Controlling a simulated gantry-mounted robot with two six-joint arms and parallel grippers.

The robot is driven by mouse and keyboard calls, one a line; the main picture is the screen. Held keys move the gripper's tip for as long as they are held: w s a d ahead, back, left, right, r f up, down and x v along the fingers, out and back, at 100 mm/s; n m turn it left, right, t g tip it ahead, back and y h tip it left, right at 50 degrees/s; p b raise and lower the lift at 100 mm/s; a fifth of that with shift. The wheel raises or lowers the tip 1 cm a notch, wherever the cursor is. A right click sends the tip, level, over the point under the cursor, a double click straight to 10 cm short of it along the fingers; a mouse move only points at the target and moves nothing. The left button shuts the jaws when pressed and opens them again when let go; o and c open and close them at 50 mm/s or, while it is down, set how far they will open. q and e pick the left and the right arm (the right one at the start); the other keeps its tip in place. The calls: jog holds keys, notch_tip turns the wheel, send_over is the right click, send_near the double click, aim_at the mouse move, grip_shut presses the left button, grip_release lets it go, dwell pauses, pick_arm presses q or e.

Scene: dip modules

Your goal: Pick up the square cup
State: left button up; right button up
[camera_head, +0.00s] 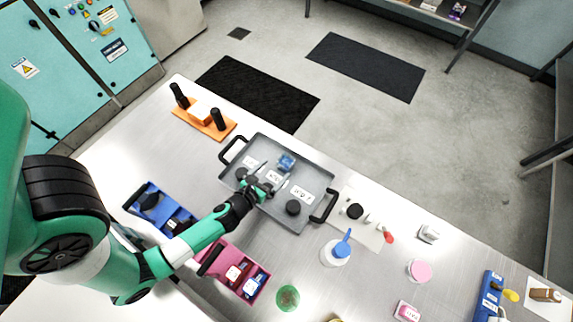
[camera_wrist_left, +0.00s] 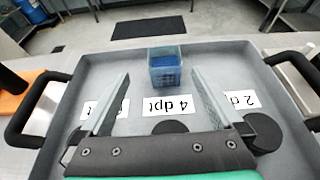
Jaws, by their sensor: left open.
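The square cup (camera_head: 286,161) is a small, see-through blue container. It stands upright in the grey tray (camera_head: 318,180), near the tray's far wall. In the left wrist view the cup (camera_wrist_left: 165,66) is straight ahead, just beyond the fingertips and roughly centred between them. My left gripper (camera_head: 267,183) reaches over the tray from the near side. In the wrist view its two fingers (camera_wrist_left: 160,82) are spread wide with nothing between them. The cup appears apart from both fingers. My right gripper is not in view.
The tray has black handles, white labels such as "4 dpt" (camera_wrist_left: 167,105), and black round pieces (camera_head: 293,207). An orange holder (camera_head: 203,117) stands left of it. Blue (camera_head: 148,203) and pink (camera_head: 236,270) bins lie on the near side.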

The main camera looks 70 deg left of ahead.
aim_at(285, 163)
pick_arm(q)
jog(key=shift+w+a+f, duration=0.2)
jog(key=shift+w+a, duration=0.15)
jog(key=shift+w, duration=0.15)
jog(key=shift+w+a+f, duration=0.1)
jog(key=shift+w+f, duration=0.1)
jog(key=shift+w, duration=0.05)
jog(key=x, duration=0.2)
jog(key=b+x, duration=0.1)
jog(key=x, duration=0.1)
jog(key=shift+w, duration=0.4)
jog(key=c, duration=1.4)
